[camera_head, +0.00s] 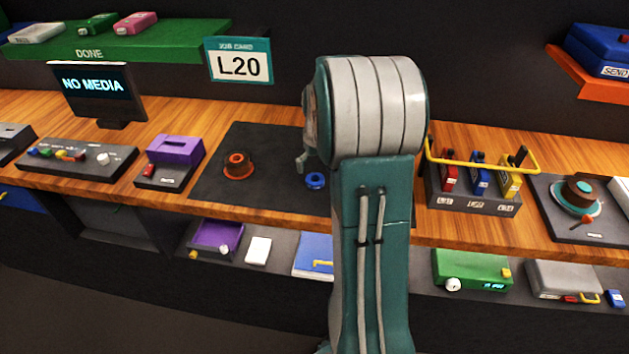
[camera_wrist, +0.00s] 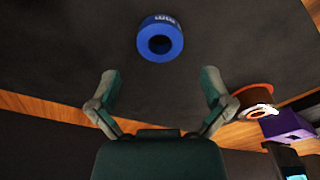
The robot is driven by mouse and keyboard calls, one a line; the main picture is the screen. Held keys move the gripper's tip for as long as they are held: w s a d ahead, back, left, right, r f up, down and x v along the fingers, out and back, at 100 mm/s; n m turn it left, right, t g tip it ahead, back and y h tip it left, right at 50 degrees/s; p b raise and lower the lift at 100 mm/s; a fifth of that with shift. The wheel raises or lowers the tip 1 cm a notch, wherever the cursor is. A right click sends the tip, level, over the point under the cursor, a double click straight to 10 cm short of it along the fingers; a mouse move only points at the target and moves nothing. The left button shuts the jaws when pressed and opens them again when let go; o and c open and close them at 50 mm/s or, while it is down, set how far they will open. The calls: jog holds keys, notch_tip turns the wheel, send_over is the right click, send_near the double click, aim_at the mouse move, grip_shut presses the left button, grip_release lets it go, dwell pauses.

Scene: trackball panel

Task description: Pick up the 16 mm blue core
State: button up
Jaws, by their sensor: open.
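The blue core (camera_head: 316,180) is a small blue ring lying on the dark mat (camera_head: 262,135) on the wooden bench. In the wrist view the blue core (camera_wrist: 160,40) shows its dark central hole and a pale marking on its side that is too small to read. My gripper (camera_wrist: 158,85) is open and empty, with its two fingers spread wide. The core is beyond the fingertips, roughly centred between them and apart from both. In the head view my arm hides most of the gripper; only a finger (camera_head: 301,162) shows near the core.
An orange spool with a dark top (camera_head: 238,166) stands on the mat to the left. A purple box (camera_head: 176,150) is further left. A rack with a yellow handle (camera_head: 480,200) stands to the right of my arm. The mat around the core is clear.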

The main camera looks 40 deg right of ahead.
aim_at(315, 177)
notch_tip(315, 177, down, 5)
jog(key=shift+r, duration=0.2)
jog(key=c, duration=0.9)
